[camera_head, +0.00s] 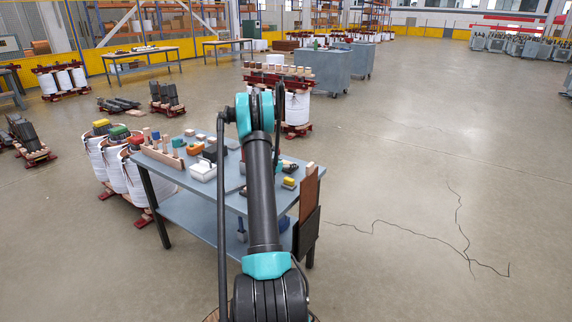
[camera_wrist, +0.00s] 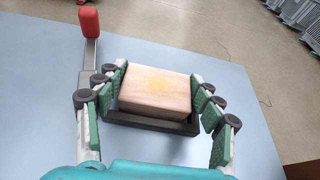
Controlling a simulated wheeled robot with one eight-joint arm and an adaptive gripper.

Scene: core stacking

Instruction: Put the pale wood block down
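The pale wood block (camera_wrist: 155,88) is in the middle of the wrist view, between the green pads of my gripper (camera_wrist: 158,84). The pads lie close along its left and right sides, and the gripper looks shut on it. A dark, flat piece (camera_wrist: 150,121) shows directly below the block, sticking out at its near edge. I cannot tell whether the block rests on it or is just above it. In the head view my arm hides the gripper and the block.
The blue-grey table (camera_head: 206,191) carries several small items, including a white container (camera_head: 202,171) and a yellow piece (camera_head: 289,182). In the wrist view a red-ended bar (camera_wrist: 89,22) lies left of the gripper. Bare tabletop (camera_wrist: 235,95) shows to the right.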

